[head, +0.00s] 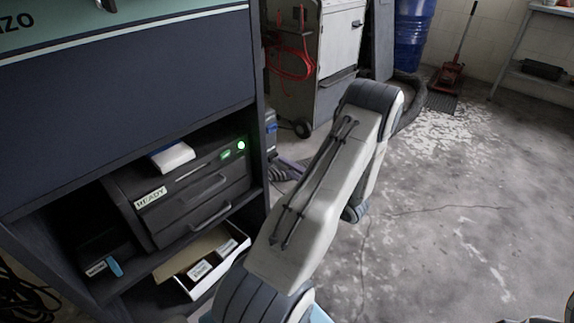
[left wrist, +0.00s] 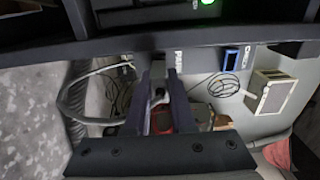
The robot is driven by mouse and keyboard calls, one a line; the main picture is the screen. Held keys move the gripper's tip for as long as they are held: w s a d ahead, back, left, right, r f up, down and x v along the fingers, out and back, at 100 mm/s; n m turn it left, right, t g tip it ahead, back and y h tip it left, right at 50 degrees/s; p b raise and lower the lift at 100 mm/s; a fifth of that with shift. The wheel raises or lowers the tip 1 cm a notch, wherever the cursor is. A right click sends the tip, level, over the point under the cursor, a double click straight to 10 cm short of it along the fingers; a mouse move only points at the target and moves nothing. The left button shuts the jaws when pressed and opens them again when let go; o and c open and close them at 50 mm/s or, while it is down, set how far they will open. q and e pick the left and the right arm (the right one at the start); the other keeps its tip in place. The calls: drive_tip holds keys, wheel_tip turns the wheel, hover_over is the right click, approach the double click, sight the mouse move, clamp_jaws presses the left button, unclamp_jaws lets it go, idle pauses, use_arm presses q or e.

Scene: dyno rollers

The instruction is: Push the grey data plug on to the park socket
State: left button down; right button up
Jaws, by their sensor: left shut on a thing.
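My left gripper (left wrist: 158,76) is shut on the grey data plug (left wrist: 159,93), a small light grey piece between its two dark purple fingers in the left wrist view. In the head view the left gripper (head: 287,168) shows only in part, past the cabinet's right edge and behind my own arm. The fingertips point toward a light grey panel with a small white label (left wrist: 179,59) just beyond them. I cannot make out the park socket for certain, nor whether the plug touches it. My right gripper is not in view.
A blue-framed socket or box (left wrist: 230,59) is right of the fingers. Thin black cable loops (left wrist: 118,92) and a grey hose (left wrist: 76,94) lie left. The dark cabinet (head: 257,120) holds a unit marked READY (head: 150,197) with a green light. Open floor (head: 450,220) lies right.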

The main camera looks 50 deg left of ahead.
use_arm(q)
drive_tip(key=shift+a+p, duration=0.25)
drive_tip(key=shift+p, duration=0.15)
idle(0.3)
drive_tip(key=shift+a, duration=0.35)
drive_tip(key=c, duration=0.7)
unclamp_jaws()
drive_tip(key=shift+w+d+p, duration=0.15)
drive_tip(key=shift+d+p, duration=0.4)
drive_tip(key=shift+d, duration=1.2)
drive_tip(key=shift+w+d+p, duration=0.2)
drive_tip(key=shift+d+p, duration=0.35)
drive_tip(key=shift+d, duration=1.15)
drive_tip(key=shift+w+d+p, duration=0.15)
drive_tip(key=shift+d+p, duration=0.4)
drive_tip(key=shift+d, duration=1.2)
